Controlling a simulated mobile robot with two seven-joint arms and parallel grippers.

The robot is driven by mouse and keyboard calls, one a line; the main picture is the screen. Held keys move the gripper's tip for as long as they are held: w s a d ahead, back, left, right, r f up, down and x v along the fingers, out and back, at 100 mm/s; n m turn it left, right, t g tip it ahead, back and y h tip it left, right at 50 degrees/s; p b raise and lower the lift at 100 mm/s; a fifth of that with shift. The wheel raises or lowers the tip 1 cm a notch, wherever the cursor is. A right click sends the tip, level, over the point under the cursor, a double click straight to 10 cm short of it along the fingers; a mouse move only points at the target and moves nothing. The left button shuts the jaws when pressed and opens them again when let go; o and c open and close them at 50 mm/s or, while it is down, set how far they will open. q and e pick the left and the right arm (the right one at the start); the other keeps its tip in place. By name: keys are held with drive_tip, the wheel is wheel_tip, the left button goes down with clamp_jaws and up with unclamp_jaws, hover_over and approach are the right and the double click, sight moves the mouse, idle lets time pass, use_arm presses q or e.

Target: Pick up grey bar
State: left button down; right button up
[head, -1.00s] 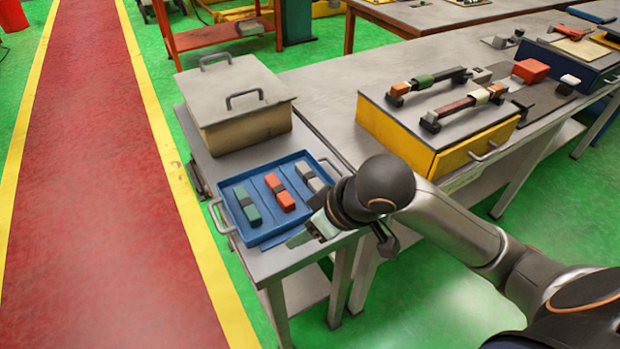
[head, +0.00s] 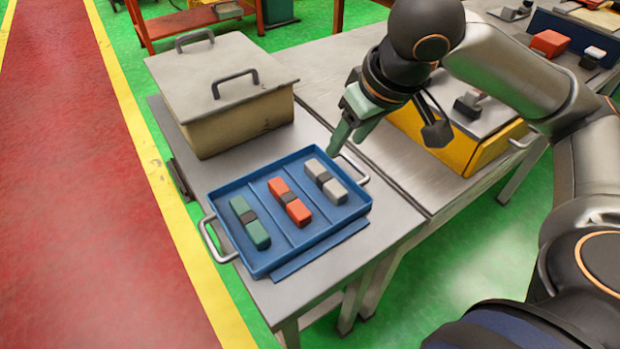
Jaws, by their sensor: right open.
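The grey bar (head: 326,182) lies in the right compartment of the blue tray (head: 268,262). It has a dark band around its middle. My right gripper (head: 338,143) is open and empty, with green fingers pointing down. In the picture it is just above and right of the grey bar's far end, near the tray's back right corner. It appears apart from the bar. My left gripper is not in view.
An orange bar (head: 280,188) and a green bar (head: 243,210) lie in the other tray compartments. A lidded beige box (head: 240,120) stands behind the tray. A yellow drawer unit (head: 460,152) is to the right, partly behind my arm. Bare metal table lies between.

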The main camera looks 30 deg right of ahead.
drive_tip(key=f, duration=0.2)
drive_tip(key=b, duration=0.3)
hover_over(326, 177)
drive_tip(key=s, duration=0.3)
drive_tip(key=f, duration=0.5)
drive_tip(key=shift+w+f, duration=0.1)
drive_tip(key=shift+w, duration=0.15)
drive_tip(key=shift+w+f, duration=0.3)
drive_tip(key=shift+f, duration=0.2)
drive_tip(key=b+x, duration=0.1)
drive_tip(key=x, duration=0.3)
drive_tip(key=shift+s+f+b, duration=0.1)
drive_tip(key=shift+f+b, duration=0.2)
drive_tip(key=shift+w+f, duration=0.2)
drive_tip(key=shift+f, duration=0.15)
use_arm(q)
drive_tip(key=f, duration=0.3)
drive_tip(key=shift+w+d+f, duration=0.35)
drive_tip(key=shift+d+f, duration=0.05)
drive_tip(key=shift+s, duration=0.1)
